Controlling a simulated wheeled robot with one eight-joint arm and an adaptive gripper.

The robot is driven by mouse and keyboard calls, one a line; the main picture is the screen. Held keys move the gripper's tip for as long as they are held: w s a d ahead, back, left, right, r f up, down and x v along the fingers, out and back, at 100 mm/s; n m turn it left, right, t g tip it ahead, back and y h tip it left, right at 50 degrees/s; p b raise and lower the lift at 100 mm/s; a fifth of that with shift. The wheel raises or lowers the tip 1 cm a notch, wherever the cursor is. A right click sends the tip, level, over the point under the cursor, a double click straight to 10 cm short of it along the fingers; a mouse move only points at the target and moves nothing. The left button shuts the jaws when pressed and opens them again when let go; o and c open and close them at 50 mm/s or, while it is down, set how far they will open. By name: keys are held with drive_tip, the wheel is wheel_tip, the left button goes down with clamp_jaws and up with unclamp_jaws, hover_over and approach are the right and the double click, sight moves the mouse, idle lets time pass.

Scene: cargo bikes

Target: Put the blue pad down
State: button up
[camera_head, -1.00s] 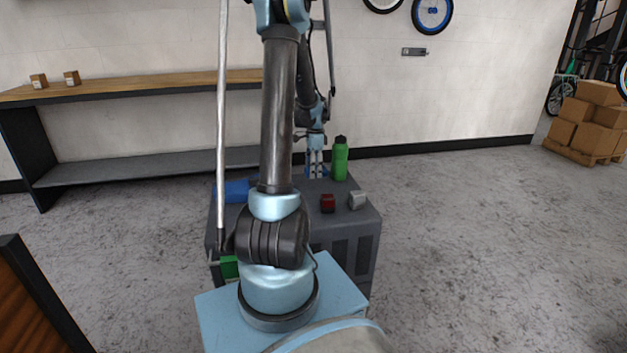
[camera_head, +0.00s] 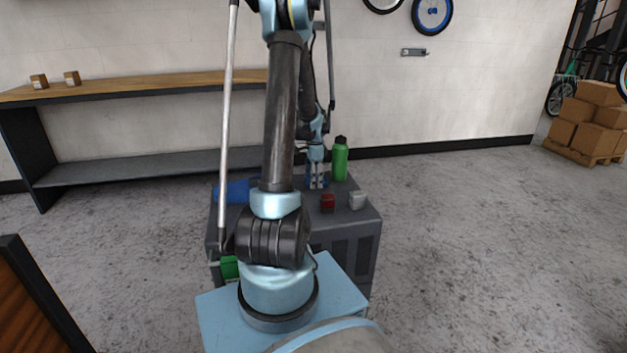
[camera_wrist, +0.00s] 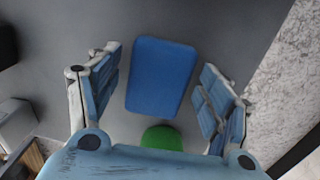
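The blue pad (camera_wrist: 161,77) shows in the wrist view as a rounded rectangle over the grey top. It lies between the fingers of my gripper (camera_wrist: 160,100), with a gap on each side. The gripper is open and neither finger touches the pad. In the head view my gripper (camera_head: 317,184) is low over the far part of the grey cabinet top (camera_head: 340,217). A little darker blue shows beside its fingers, mostly hidden. Whether the pad rests flat on the top is hard to tell.
A green bottle (camera_head: 340,160) stands close right of my gripper. A red block (camera_head: 327,203) and a whitish block (camera_head: 357,200) sit nearer on the top. Another blue item (camera_head: 232,191) lies at its left. A green thing (camera_wrist: 162,138) shows beside the pad in the wrist view.

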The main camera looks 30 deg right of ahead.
drive_tip(key=shift+r, duration=0.15)
wheel_tip(320, 180, up, 12)
drive_tip(key=s+a+r+n, duration=0.3)
drive_tip(key=a+r+n, duration=0.15)
drive_tip(key=a, duration=0.65)
drive_tip(key=s+a+r+n+t, duration=0.1)
drive_tip(key=s+a+n, duration=0.5)
drive_tip(key=a, duration=0.4)
drive_tip(key=s+a+f+n, duration=0.4)
drive_tip(key=s+a+n, duration=0.1)
drive_tip(key=s, duration=0.3)
drive_tip(key=s+a+f+n+t, duration=0.1)
drive_tip(key=s+a+f+n, duration=0.2)
drive_tip(key=s, duration=0.6)
drive_tip(key=a+n, duration=0.2)
drive_tip(key=a, duration=0.1)
drive_tip(key=shift+s+a+f+n, duration=0.2)
drive_tip(key=shift+a+f+n, duration=0.15)
drive_tip(key=shift+f, duration=0.05)
